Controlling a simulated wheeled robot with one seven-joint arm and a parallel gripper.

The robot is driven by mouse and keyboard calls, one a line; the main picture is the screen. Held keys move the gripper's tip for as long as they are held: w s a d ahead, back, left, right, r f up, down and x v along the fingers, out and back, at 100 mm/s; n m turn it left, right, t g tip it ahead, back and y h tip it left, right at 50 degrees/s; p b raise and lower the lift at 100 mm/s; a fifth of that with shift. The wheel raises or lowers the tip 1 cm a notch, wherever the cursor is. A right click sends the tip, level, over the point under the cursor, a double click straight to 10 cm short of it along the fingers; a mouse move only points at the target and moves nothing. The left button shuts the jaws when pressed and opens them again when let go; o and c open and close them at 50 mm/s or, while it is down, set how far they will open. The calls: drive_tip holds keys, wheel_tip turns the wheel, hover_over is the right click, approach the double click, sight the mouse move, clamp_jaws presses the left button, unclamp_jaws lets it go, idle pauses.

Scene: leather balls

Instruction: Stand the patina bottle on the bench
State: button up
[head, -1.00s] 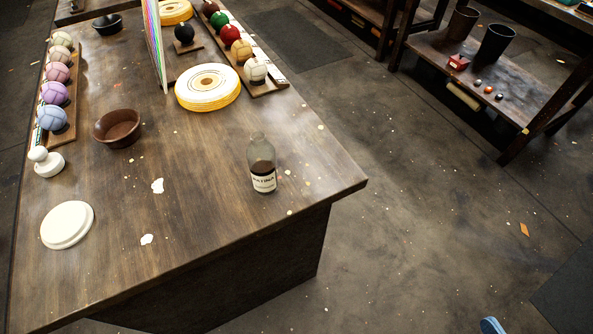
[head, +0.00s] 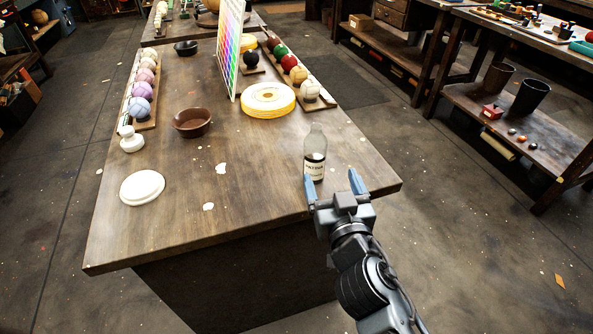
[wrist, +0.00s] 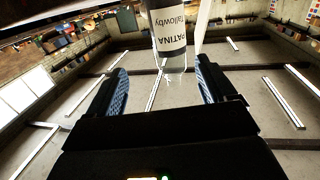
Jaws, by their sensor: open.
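The patina bottle (head: 315,150), clear glass with dark contents and a pale label, stands upright near the front right edge of the wooden bench (head: 255,200). My gripper (head: 333,185) is open and empty at that edge, with its blue-padded fingers pointing toward the bottle.
A white disc (head: 142,187), a brown bowl (head: 192,122) and a white-and-yellow round pad (head: 268,99) lie on the bench. Rows of balls (head: 140,106) and an upright colour chart (head: 229,50) stand farther back. The bench around the bottle is mostly clear.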

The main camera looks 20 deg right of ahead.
sight(318, 153)
drive_tip(key=shift+w+a+r, duration=0.3)
drive_tip(key=shift+w+r, duration=0.15)
drive_tip(key=shift+w, duration=0.05)
drive_tip(key=shift+w+a+r, duration=0.3)
drive_tip(key=shift+w+r, duration=0.1)
drive_tip(key=shift+w, duration=0.1)
drive_tip(key=shift+w+r, duration=0.15)
drive_tip(key=shift+w, duration=0.15)
drive_tip(key=w, duration=0.2)
drive_tip(key=w+p, duration=0.1)
drive_tip(key=w, duration=0.1)
drive_tip(key=w+d+p, duration=0.1)
drive_tip(key=shift+w, duration=0.4)
drive_tip(key=shift+w+d, duration=0.1)
drive_tip(key=shift+w, duration=0.55)
drive_tip(key=c, duration=1.2)
